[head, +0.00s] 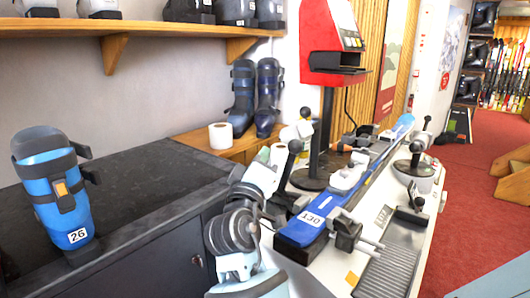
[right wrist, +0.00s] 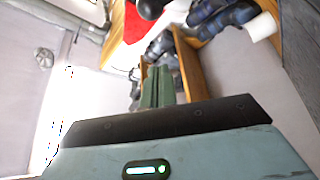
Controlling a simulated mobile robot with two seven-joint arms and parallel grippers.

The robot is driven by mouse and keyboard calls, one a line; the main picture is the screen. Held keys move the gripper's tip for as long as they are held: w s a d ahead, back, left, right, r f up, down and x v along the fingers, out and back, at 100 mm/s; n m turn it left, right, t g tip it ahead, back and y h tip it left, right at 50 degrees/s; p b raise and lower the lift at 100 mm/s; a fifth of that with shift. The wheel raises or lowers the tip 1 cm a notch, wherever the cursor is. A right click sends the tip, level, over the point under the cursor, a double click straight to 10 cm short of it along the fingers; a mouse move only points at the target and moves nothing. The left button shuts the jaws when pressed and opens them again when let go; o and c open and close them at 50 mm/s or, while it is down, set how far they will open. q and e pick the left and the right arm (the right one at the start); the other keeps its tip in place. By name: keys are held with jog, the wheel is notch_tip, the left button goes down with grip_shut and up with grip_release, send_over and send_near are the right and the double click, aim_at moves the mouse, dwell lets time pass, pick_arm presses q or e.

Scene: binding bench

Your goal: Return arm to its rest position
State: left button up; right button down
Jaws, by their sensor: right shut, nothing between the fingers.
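My right arm rises from the bottom middle of the head view, in front of the bench and beside the blue ski. Its gripper (head: 264,172) is at the upper end of the arm, left of the ski, and shows small. In the right wrist view the two green fingers of the gripper (right wrist: 160,87) are together with nothing between them. The fingers point towards the boots and the wooden shelf. My left gripper is not in view.
A blue ski (head: 305,228) tagged 130 lies along the white bench (head: 345,268), close to my arm. A blue boot (head: 50,190) tagged 26 stands on the dark counter (head: 150,190). A red machine (head: 322,45) stands behind.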

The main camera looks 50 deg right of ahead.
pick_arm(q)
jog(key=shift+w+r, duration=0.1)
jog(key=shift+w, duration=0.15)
pick_arm(e)
jog(key=shift+s+a, duration=0.1)
jog(key=shift+a, duration=0.05)
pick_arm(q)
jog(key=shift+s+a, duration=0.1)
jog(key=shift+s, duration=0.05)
pick_arm(e)
jog(key=shift+f, duration=0.1)
